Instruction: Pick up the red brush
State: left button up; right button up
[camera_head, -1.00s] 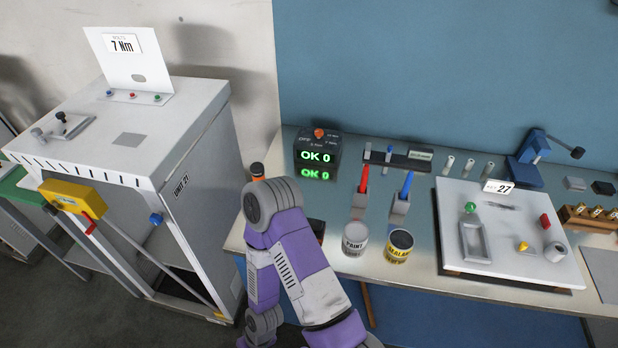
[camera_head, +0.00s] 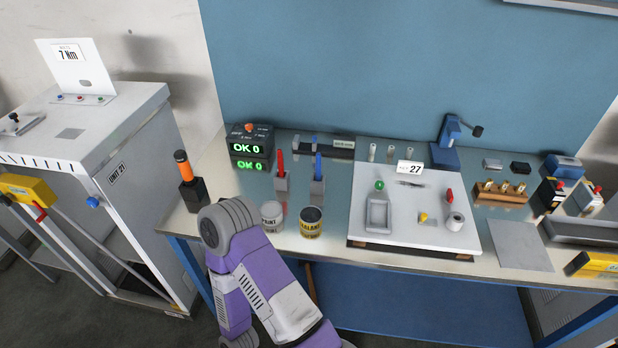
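The red brush (camera_head: 281,164) stands upright, handle up, in a small grey holder (camera_head: 281,185) on the workbench, left of the middle of the view. A blue brush (camera_head: 318,165) stands in a like holder just to its right. The lower ends of both are hidden in the holders. One of my purple and grey arms rises from the bottom edge, its bent joint in front of the bench's left front edge, below and left of the red brush. Neither of my grippers shows.
A paint can (camera_head: 272,217) and a sealant can (camera_head: 311,222) stand in front of the holders. A black counter box (camera_head: 249,148) and an orange-handled tool (camera_head: 183,168) are to the left. A white board (camera_head: 440,210) with parts lies to the right.

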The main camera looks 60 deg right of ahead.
aim_at(279, 153)
jog(key=z, duration=1.35)
